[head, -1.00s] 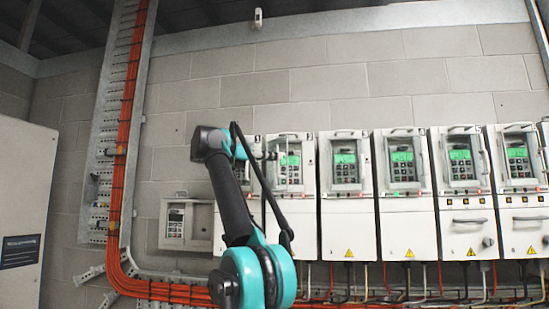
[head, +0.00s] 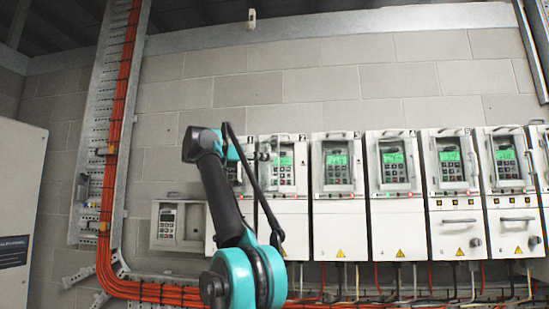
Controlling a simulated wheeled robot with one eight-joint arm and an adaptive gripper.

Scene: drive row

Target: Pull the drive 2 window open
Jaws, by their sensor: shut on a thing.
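Drive 2 (head: 282,218) is a white cabinet in the wall row, just right of my arm. Its window (head: 285,165) frames a green display and dark keypad. My gripper (head: 266,151) is at the upper left part of this window, shut on what looks like its handle. The fingertips are small and dark, and the handle is mostly hidden. I cannot tell whether the window stands ajar.
Drive 1 (head: 233,172) is partly hidden behind my arm. Drive 3 (head: 338,222) stands close on the right, with more drives beyond. A small keypad box (head: 178,224) is at left. Orange cables (head: 150,292) run below.

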